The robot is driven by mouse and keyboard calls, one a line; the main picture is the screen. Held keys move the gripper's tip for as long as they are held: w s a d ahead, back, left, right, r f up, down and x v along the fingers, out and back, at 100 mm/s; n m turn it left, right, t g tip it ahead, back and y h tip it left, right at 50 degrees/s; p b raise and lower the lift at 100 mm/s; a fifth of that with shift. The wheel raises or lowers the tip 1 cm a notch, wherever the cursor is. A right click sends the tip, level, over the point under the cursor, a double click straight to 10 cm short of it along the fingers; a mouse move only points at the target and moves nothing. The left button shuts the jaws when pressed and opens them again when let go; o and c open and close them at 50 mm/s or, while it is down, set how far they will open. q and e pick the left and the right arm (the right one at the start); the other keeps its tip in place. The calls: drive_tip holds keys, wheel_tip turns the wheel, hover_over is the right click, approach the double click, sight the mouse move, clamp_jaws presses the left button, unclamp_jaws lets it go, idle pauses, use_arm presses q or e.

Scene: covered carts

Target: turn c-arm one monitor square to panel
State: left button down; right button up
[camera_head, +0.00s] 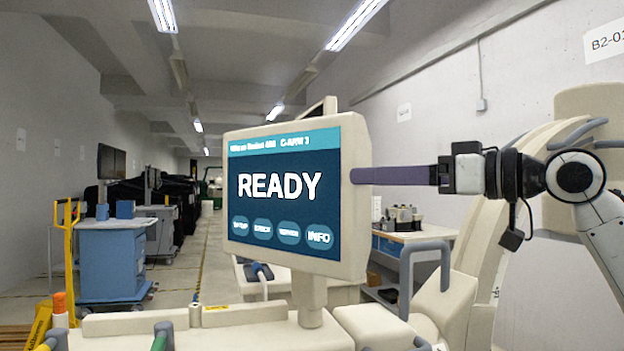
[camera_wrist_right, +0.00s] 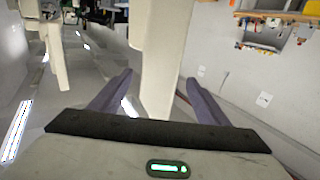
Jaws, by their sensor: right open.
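The c-arm monitor (camera_head: 297,196) has a cream casing and a blue screen reading READY, on a short post. Its face is turned at an angle, toward the left of the head view. The small header seems to read C-ARM and a digit, perhaps 3. My right gripper (camera_head: 355,175) reaches in from the right, its purple fingers at the monitor's right edge. In the right wrist view the fingers (camera_wrist_right: 158,84) are spread apart, with a cream upright part (camera_wrist_right: 163,60) showing between them. I cannot tell whether they touch the casing. My left gripper is not in view.
The cream c-arm base (camera_head: 245,330) with a grey handle (camera_head: 425,262) stands below and right of the monitor. A workbench (camera_head: 405,240) stands behind. A blue cart (camera_head: 112,260) and a yellow hand truck (camera_head: 69,255) are at the left. The aisle between is open.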

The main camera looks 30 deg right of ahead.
sight(331, 176)
drive_tip(key=p+x, duration=0.1)
drive_tip(key=x, duration=0.3)
drive_tip(key=p+x, duration=0.2)
drive_tip(key=x, duration=0.2)
drive_tip(key=shift+w+a+r, duration=0.15)
drive_tip(key=shift+w+r, duration=0.05)
drive_tip(key=shift+w, duration=0.1)
drive_tip(key=shift+p+x, duration=0.35)
drive_tip(key=shift+x, duration=0.4)
drive_tip(key=shift+f, duration=0.1)
drive_tip(key=shift+c, duration=0.4)
drive_tip(key=c, duration=1.4)
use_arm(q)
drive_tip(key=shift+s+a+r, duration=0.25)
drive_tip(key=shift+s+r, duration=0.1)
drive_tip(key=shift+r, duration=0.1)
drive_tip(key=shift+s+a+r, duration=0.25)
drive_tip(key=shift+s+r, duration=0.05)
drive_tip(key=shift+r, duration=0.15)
